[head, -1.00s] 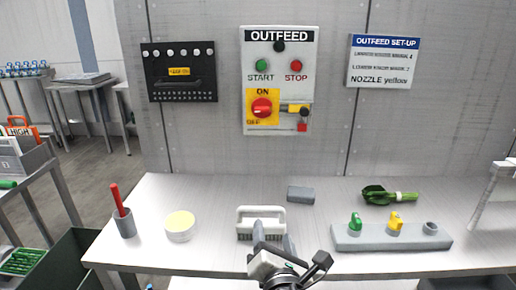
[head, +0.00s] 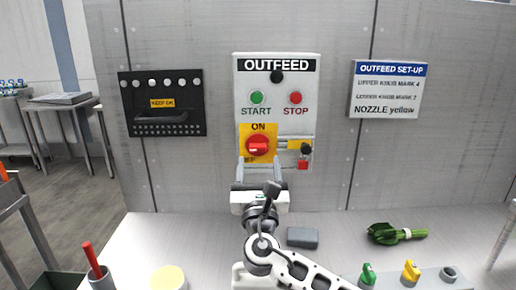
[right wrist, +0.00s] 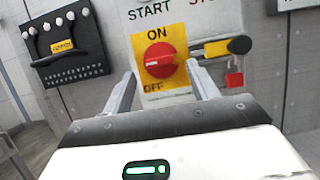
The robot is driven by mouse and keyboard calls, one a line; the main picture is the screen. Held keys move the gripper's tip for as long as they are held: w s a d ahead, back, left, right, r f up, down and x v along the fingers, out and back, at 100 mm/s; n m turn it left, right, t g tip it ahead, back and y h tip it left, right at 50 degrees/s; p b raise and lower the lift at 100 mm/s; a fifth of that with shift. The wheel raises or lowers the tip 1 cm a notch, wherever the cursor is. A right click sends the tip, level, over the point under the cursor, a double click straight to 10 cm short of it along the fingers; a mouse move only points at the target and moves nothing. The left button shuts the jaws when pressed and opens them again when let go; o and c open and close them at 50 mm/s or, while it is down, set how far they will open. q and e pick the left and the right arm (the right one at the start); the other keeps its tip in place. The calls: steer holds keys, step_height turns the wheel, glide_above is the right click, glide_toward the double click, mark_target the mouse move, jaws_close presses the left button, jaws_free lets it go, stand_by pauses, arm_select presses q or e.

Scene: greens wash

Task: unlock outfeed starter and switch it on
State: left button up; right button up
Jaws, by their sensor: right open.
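The OUTFEED starter panel (head: 300,75) is on the grey wall, with a green START button (head: 257,97) and a red STOP button (head: 295,98). Below them a red rotary switch (head: 258,146) sits on a yellow ON/OFF plate; its handle lies roughly level. To its right is a yellow bar with a black knob (head: 306,149), and a red padlock (head: 303,165) hangs below. My right gripper (head: 258,164) is open and empty just below the switch. In the right wrist view its fingers (right wrist: 160,76) flank the switch (right wrist: 159,59) from below, apparently without touching. My left gripper is out of view.
A black board (head: 162,103) with several pegs is on the wall at left, and a set-up sign (head: 387,90) at right. The table below holds a grey block (head: 302,238), green leaves (head: 396,233), a red-handled tool (head: 91,256) and nozzles (head: 411,271).

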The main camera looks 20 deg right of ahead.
mark_target(258, 151)
steer(key=x, duration=0.3)
steer(key=shift+w+d+r, duration=0.1)
steer(key=shift+w+r, duration=0.05)
steer(key=shift+w, duration=0.25)
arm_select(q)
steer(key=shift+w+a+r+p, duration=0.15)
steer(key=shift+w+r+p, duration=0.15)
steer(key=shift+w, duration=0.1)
arm_select(e)
steer(key=shift+w+r, duration=0.1)
steer(key=shift+w, duration=0.25)
steer(key=shift+d, duration=0.1)
steer(key=c, duration=1)
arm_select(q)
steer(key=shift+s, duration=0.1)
